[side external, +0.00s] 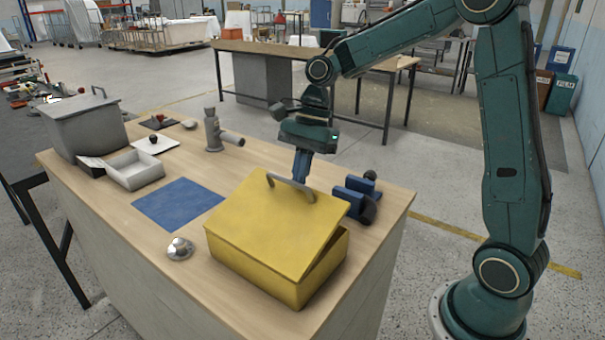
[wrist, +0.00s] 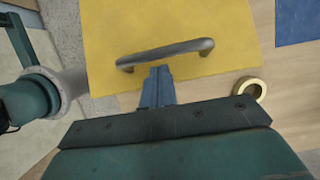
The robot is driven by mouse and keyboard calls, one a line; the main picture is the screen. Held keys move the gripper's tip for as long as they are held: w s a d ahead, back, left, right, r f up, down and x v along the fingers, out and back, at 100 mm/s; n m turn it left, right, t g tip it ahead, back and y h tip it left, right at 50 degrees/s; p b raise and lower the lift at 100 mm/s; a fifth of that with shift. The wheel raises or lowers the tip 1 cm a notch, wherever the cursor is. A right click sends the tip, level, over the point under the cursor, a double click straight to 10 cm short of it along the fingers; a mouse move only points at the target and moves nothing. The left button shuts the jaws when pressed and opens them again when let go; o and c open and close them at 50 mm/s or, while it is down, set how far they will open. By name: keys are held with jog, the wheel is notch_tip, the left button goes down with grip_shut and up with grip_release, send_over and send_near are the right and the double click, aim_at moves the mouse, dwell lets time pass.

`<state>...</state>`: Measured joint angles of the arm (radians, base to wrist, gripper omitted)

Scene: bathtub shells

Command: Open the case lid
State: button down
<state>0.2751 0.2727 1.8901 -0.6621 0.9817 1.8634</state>
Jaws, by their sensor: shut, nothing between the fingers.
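The yellow case (side external: 285,290) stands on the wooden bench. Its yellow lid (side external: 265,235) is tilted, raised at the side near my gripper, with a wedge-shaped gap along the right side. A grey bar handle (side external: 291,186) sits at the lid's raised edge. In the wrist view the lid (wrist: 200,25) fills the top and the handle (wrist: 165,53) crosses it. My gripper (side external: 300,180) points down with its fingers together at the handle. In the wrist view my fingertips (wrist: 158,70) lie just beside the bar, not around it. Whether they touch the lid's edge or handle, I cannot tell.
A blue mat (side external: 178,204) and a small metal dome (side external: 180,248) lie left of the case. Blue blocks with dark round parts (side external: 357,195) stand close right of my gripper. A grey bin (side external: 85,125), an open tray (side external: 135,170) and a grey fitting (side external: 215,132) stand farther left.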

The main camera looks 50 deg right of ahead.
jog(key=v, duration=1)
jog(key=shift+a+r, duration=0.1)
jog(key=shift+a, duration=0.05)
